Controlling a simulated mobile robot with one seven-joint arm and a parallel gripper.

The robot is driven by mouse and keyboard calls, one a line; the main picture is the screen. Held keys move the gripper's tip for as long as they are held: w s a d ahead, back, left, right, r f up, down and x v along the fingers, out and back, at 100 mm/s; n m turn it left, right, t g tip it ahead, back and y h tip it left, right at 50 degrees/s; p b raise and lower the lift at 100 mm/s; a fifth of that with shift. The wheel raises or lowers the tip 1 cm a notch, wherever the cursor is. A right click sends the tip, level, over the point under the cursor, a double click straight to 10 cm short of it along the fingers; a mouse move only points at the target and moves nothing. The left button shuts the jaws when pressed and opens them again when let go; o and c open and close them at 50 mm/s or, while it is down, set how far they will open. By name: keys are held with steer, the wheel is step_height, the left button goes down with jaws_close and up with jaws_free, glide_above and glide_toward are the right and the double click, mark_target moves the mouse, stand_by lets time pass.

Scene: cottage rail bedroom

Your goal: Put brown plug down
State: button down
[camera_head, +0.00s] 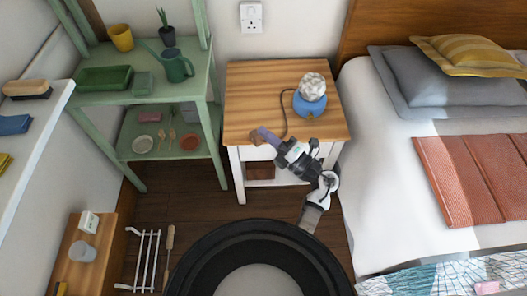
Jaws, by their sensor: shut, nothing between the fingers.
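My gripper (262,135) reaches over the front of the wooden-topped nightstand (245,85) and points toward its left side. Its fingers look shut, with nothing clearly held between them. A thin brown cord (284,108) runs from the blue lamp (310,103) with a white knobbly top and curves forward across the nightstand toward my gripper. The cord's front end passes out of sight by my gripper. I cannot make out the brown plug clearly; it is too small or hidden by the gripper.
A white wall socket (251,17) is above the nightstand. A green shelf (131,97) with pots, a watering can (176,65) and dishes stands to the left. The bed (385,180) is close on the right. The nightstand's back left is clear.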

mark_target(262, 142)
steer(key=s+d+f+m+h, duration=0.1)
steer(key=s+d+f+h, duration=0.2)
steer(key=f, duration=0.4)
steer(key=s+d+f+m, duration=0.2)
steer(key=s+d+f, duration=0.1)
steer(key=s+f, duration=0.25)
steer(key=w+a+p, duration=0.2)
steer(key=w+a, duration=0.4)
steer(key=w, duration=0.6)
steer(key=shift+a+f+g+p, duration=0.4)
steer(key=shift+f, duration=0.05)
steer(key=w+b, duration=0.1)
steer(key=w, duration=0.2)
steer(key=shift+w, duration=0.35)
steer(key=shift+s, duration=0.1)
